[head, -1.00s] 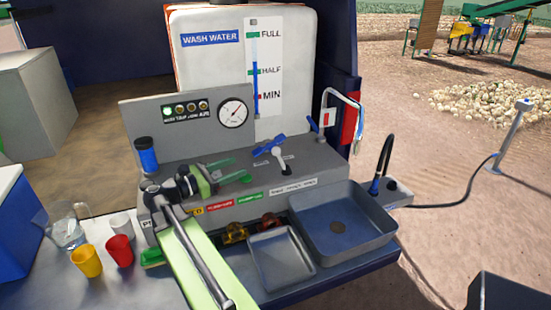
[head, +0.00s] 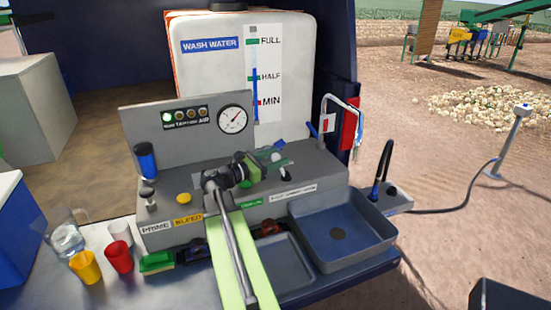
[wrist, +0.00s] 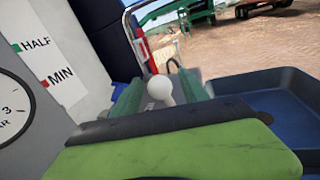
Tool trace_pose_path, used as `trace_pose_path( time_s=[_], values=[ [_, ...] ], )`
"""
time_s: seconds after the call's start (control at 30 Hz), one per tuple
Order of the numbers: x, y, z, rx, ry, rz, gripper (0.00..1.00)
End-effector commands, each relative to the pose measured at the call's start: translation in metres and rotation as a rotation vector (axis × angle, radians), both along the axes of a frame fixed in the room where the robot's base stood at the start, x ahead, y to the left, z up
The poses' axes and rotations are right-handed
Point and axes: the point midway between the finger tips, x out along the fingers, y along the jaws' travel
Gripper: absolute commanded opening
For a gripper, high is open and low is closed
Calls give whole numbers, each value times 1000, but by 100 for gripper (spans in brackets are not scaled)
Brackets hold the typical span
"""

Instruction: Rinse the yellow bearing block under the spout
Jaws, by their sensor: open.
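My gripper (head: 277,157) is open above the grey console, in front of the valve with a blue handle (head: 280,144). In the wrist view, a white round knob (wrist: 160,88) shows between its two green fingers; I cannot tell whether they touch it. The black curved spout (head: 387,155) rises behind the right side of the blue-grey basin (head: 345,240); no water shows from it. A reddish-brown block (head: 268,227) sits at the console's foot, left of the basin. I cannot make out the yellow bearing block; my arm covers the area beside the reddish block.
A shallow grey tray (head: 290,265) lies left of the basin, partly behind my arm. A green sponge (head: 157,262), a red cup (head: 119,257), a yellow cup (head: 86,267) and a glass jug (head: 66,238) stand at left. The basin is empty.

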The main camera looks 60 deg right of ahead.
Motion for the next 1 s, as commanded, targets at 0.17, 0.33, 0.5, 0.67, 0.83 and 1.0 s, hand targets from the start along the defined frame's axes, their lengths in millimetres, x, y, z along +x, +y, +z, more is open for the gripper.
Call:
trace_pose_path(
  time_s=[0.17, 0.33, 0.5, 0.67, 0.83, 1.0],
  values=[
    [0, 0, 0, 0, 0, 1, 52],
    [1, 1, 0, 0, 0, 1, 31],
    [1, 1, 0, 0, 0, 1, 8],
    [1, 1, 0, 0, 0, 1, 0],
    [1, 1, 0, 1, 0, 1, 0],
    [1, 1, 0, 1, 0, 1, 0]
  ],
)
